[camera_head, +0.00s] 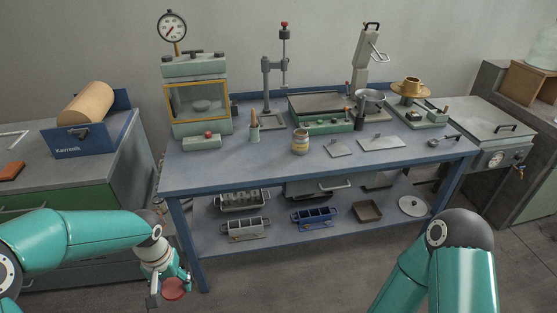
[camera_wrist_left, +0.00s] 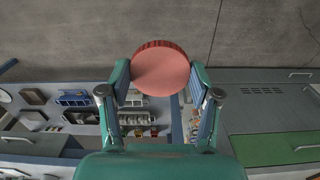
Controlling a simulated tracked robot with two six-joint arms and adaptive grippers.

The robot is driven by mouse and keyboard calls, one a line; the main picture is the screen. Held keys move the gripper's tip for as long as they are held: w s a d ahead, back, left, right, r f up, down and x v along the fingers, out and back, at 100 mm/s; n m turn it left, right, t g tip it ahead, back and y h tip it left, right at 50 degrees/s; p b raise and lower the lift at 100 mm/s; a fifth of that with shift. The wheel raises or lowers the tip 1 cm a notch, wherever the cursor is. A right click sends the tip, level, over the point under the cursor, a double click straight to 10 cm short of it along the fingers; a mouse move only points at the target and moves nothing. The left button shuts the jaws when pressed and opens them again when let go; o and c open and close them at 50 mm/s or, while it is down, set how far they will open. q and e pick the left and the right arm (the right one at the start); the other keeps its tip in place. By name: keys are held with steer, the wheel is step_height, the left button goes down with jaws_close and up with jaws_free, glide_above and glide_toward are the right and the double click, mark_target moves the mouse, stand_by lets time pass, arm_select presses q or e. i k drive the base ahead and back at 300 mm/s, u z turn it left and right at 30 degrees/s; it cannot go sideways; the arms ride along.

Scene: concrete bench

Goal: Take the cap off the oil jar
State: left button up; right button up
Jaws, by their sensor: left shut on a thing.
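My left gripper (camera_head: 168,284) is low in front of the blue bench, at the bottom left of the head view. It is shut on a round red cap (camera_head: 174,290). In the left wrist view the cap (camera_wrist_left: 161,68) sits between the two fingertips of my left gripper (camera_wrist_left: 160,78), its ridged rim showing. A small yellowish jar with a dark band (camera_head: 300,142), which looks like the oil jar, stands upright on the bench top near the middle. No red cap shows on it. The gripper is well apart from the jar. My right gripper is out of view.
The blue bench (camera_head: 240,177) carries a gauge press (camera_head: 197,95), a drill-like stand (camera_head: 268,85), a green tray (camera_head: 322,122) and flat plates at the right. Its lower shelf holds several trays. A green-fronted cabinet (camera_head: 128,177) stands left. The bench's front-left top is clear.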

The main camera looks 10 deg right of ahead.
mark_target(301, 140)
steer(key=z, duration=0.55)
steer(key=k, duration=0.1)
steer(key=u, duration=0.1)
steer(key=i, duration=1)
steer(key=u, duration=0.1)
